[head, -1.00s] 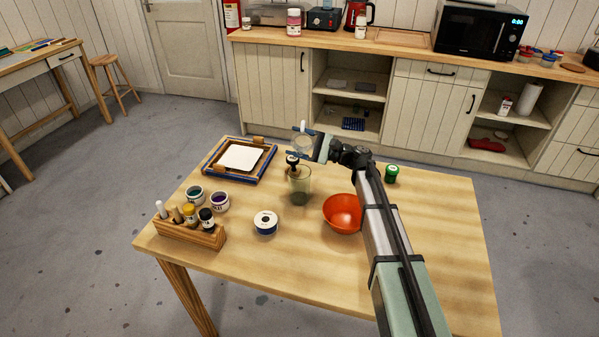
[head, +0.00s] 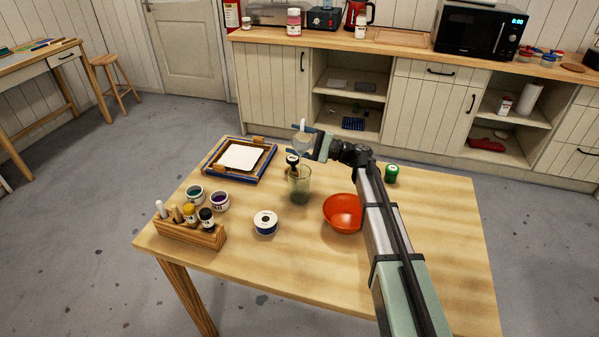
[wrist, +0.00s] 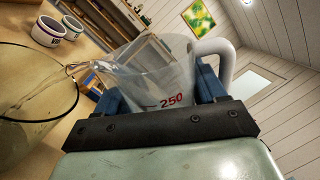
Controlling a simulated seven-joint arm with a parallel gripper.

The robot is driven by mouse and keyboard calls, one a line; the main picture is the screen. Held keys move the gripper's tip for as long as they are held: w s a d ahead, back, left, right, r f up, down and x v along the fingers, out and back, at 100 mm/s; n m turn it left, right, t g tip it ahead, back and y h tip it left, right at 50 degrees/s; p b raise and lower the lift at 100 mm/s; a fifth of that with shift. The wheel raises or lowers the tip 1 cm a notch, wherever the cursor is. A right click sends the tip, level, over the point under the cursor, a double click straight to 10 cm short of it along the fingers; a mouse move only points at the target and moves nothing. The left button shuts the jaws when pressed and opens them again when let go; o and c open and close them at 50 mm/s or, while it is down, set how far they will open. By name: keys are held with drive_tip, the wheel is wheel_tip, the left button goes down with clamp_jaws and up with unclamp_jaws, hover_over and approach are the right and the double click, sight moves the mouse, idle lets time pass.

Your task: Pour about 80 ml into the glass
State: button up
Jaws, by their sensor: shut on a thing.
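My gripper (head: 301,141) is shut on a clear measuring jug (head: 302,146). In the wrist view the jug (wrist: 158,75) shows a red 250 mark and a white handle. It is tilted, with its spout toward the glass. The clear glass (head: 304,178) stands upright on the table below and beside the jug; its rim shows at the left of the wrist view (wrist: 78,88). A clear, shiny streak hangs between spout and glass, apparently liquid. The glass looks darker near its bottom; the exact level cannot be read.
An orange bowl (head: 343,213) stands right of the glass, and a white-and-blue round container (head: 265,222) in front. A wooden rack (head: 190,232) and paint pots (head: 219,201) stand left. A framed screen (head: 208,172) lies behind. A green-lidded jar (head: 391,174) stands right of my arm.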

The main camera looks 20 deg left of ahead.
drive_tip(key=shift+r, duration=0.15)
idle(0.4)
drive_tip(key=shift+s+f+n+g, duration=0.15)
drive_tip(key=shift+f+n, duration=0.05)
drive_tip(key=shift+n, duration=0.4)
drive_tip(key=shift+s+f+n+g, duration=0.1)
drive_tip(key=shift+f+n+g, duration=0.05)
drive_tip(key=shift+n, duration=0.45)
idle(0.6)
drive_tip(key=shift+s+r, duration=0.15)
drive_tip(key=shift+r, duration=0.05)
drive_tip(key=shift+w+f, duration=0.2)
drive_tip(key=shift+f, duration=0.05)
drive_tip(key=shift+w+r+m, duration=0.1)
drive_tip(key=shift+r+m, duration=0.3)
drive_tip(key=shift+m, duration=0.5)
drive_tip(key=shift+w+f+m+t, duration=0.15)
drive_tip(key=shift+f+m+t, duration=0.3)
drive_tip(key=shift+m, duration=0.6)
drive_tip(key=shift+w+f+m+t, duration=0.1)
drive_tip(key=shift+f+m+t, duration=0.3)
drive_tip(key=shift+m, duration=0.65)
drive_tip(key=shift+w+m+h, duration=0.15)
drive_tip(key=shift+m+h, duration=0.15)
drive_tip(key=shift+m, duration=0.2)
drive_tip(key=shift+a+r+m, duration=0.1)
drive_tip(key=shift+r+m, duration=0.05)
drive_tip(key=shift+m, duration=0.15)
